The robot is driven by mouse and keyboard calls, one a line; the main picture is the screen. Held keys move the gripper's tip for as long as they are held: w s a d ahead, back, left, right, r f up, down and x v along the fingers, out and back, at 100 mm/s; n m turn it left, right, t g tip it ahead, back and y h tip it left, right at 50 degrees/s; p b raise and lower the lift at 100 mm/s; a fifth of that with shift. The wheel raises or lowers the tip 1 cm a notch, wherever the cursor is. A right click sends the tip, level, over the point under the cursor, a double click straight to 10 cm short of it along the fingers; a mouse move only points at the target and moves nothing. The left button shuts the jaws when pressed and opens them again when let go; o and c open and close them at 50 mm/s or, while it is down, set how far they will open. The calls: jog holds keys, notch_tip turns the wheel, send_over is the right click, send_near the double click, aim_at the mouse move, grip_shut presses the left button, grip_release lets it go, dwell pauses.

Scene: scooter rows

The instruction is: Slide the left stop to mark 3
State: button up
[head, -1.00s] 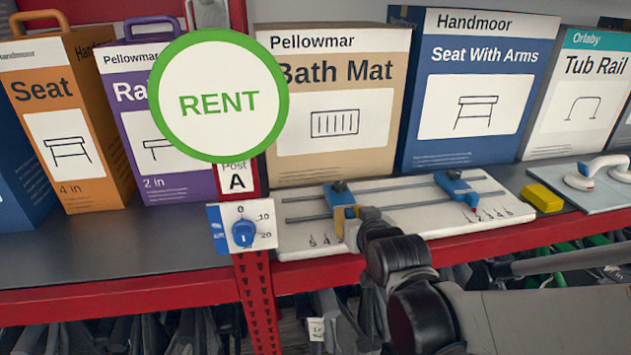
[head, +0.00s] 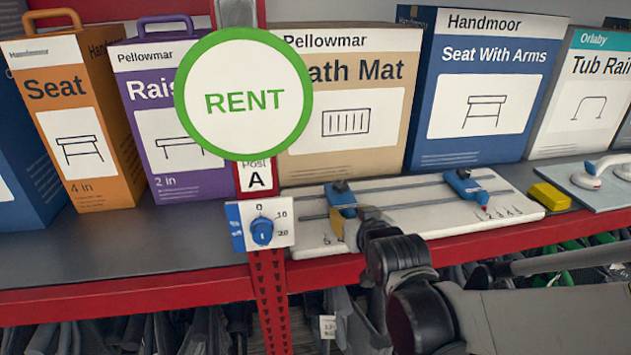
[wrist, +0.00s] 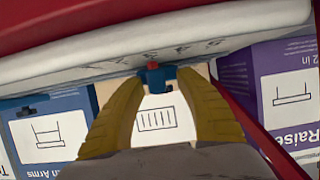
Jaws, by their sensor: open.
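The left stop (head: 341,196) is a blue slider on the rails of a white board (head: 406,225) lying on the shelf. My gripper (head: 345,222) has yellow fingers and is at the board's front edge, around the left stop. In the wrist view, the left stop (wrist: 155,77) with its red pointer sits between the fingertips of my gripper (wrist: 162,80), which are apart. Gaps beside it are hard to judge. A 5 shows left of the fingers in the head view; the other left marks are hidden there. The wrist view shows faint, upside-down marks, and I cannot read the pointer's mark.
The right stop (head: 466,185) is on the same board. A blue dial (head: 262,231) and a round RENT sign (head: 244,94) stand at the left. A yellow block (head: 550,197) lies to the right. Boxes such as the Bath Mat box (head: 390,110) line the back.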

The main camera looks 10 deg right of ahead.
jog(key=shift+d, duration=0.1)
jog(key=v, duration=1.2)
dwell(0.4)
jog(key=s+f+g, duration=0.6)
jog(key=s, duration=0.3)
jog(key=shift+s+f+g, duration=0.2)
jog(key=shift+s+g, duration=0.1)
dwell(1.4)
